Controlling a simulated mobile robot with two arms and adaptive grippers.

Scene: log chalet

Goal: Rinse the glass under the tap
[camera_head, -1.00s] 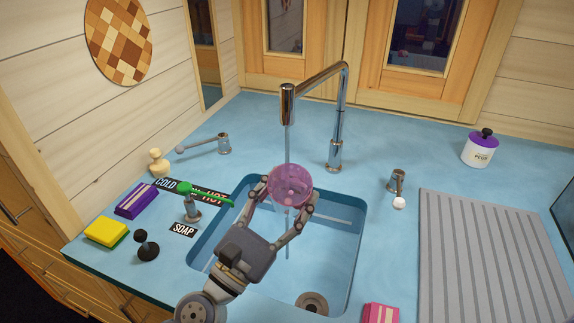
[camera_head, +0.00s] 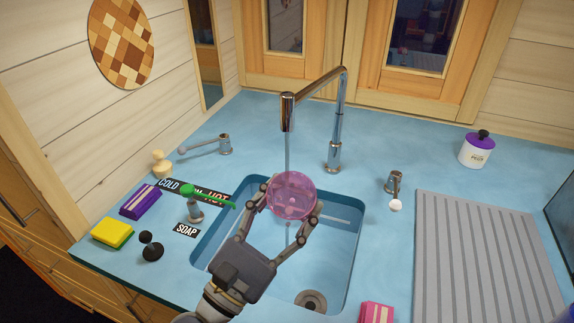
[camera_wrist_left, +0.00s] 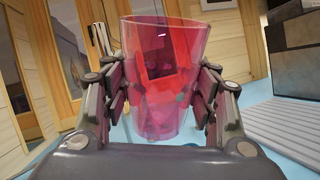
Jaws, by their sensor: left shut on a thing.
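A pink see-through glass (camera_head: 291,196) is held over the sink basin (camera_head: 354,262). My left gripper (camera_head: 286,210) is shut on the glass, with a finger on each side. In the left wrist view the glass (camera_wrist_left: 162,75) stands roughly upright, its wide rim at the top. The chrome tap (camera_head: 338,120) rises behind the sink, and its spout (camera_head: 288,110) is above the glass. A thin stream of water (camera_head: 288,152) runs from the spout down to the glass. My right gripper does not show.
A green-handled lever (camera_head: 207,195) stands at the sink's left edge by the cold, hot and soap labels. Sponges (camera_head: 112,232) and a black stopper (camera_head: 152,250) lie further left. A ridged grey drainer (camera_head: 490,265) is at right. A pink sponge (camera_head: 377,312) sits at the front edge.

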